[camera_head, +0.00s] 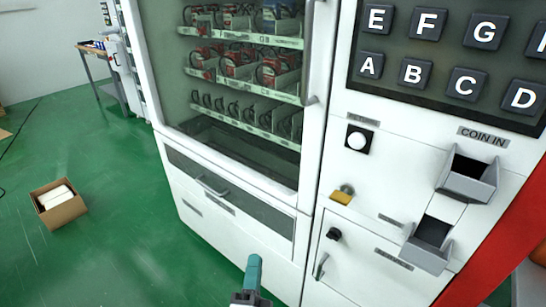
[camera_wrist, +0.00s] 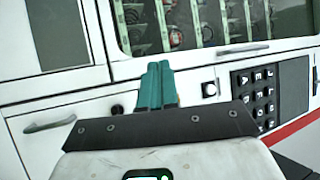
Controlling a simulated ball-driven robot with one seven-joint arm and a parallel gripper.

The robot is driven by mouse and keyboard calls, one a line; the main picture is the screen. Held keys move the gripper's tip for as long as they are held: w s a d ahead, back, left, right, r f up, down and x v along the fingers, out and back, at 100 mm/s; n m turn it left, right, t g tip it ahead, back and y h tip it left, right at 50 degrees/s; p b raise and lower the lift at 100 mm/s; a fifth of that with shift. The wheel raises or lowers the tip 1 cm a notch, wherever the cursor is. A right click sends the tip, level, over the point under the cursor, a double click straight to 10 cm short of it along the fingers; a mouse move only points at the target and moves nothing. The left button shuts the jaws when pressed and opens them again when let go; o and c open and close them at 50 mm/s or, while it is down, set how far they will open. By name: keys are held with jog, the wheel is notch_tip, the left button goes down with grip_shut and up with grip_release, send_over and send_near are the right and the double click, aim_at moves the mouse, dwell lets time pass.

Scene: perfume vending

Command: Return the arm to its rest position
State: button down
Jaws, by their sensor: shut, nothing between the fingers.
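My gripper (camera_head: 253,270) shows at the bottom edge of the head view, with teal fingers pointing up, in front of the white vending machine's lower door. In the wrist view the two teal fingers (camera_wrist: 157,85) lie side by side, shut and empty. The vending machine (camera_head: 240,250) fills the middle and right of the head view. The fingers appear apart from it, though the exact distance cannot be told. My arm is mostly out of the head view.
The machine has a keypad (camera_head: 440,60), a coin slot (camera_head: 468,175), a round white button (camera_head: 357,140) and a pickup flap (camera_head: 225,190). A cardboard box (camera_head: 62,212) sits on the open green floor at left. A table (camera_head: 100,70) stands behind it.

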jog(key=s+d+f+n+g+y+p, duration=0.3)
jog(key=s+d+n+g+y, duration=0.1)
jog(key=s+d+n+g, duration=0.35)
jog(key=s+d+f+n+g+y+p, duration=0.35)
jog(key=s+d+n+g, duration=0.2)
jog(key=d+n, duration=0.45)
jog(key=s+d+r+g+h, duration=0.1)
jog(key=s+d+g+h, duration=0.4)
jog(key=s+d, duration=0.9)
jog(key=s+m+g+p, duration=0.1)
jog(key=s+g, duration=0.1)
jog(key=s, duration=0.1)
jog(key=shift+r+g, duration=0.25)
jog(key=shift+g, duration=0.05)
jog(key=shift+s+h, duration=0.1)
jog(key=shift+h, duration=0.15)
